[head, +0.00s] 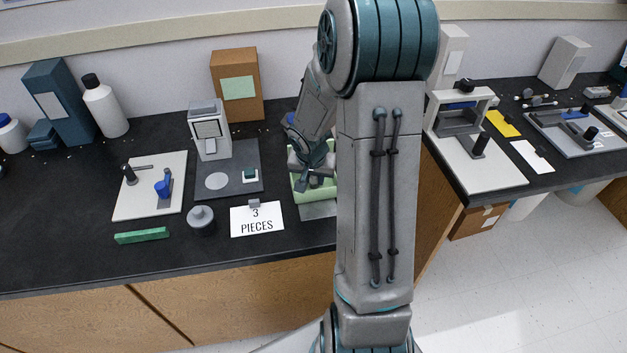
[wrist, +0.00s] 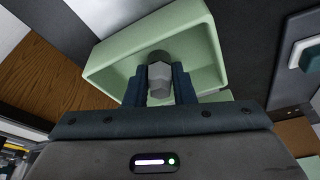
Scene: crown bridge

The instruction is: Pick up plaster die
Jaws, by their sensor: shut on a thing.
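In the wrist view, my gripper (wrist: 160,88) is shut on a small grey faceted piece, which looks like the plaster die (wrist: 159,75). The die sits between the two dark fingers, in front of a light green open tray (wrist: 97,72). I cannot tell whether the die touches the tray. In the head view, the green tray (head: 298,188) stands right of the "3 PIECES" card, and my gripper (head: 312,180) is over it. The die is hidden by my arm in that view.
A dark grey board (head: 240,160) with a white disc and a small block lies left of the tray. The "3 PIECES" card (head: 257,222) is in front. A white board (head: 150,205) with a blue clamp and a grey round pot (head: 201,220) are further left.

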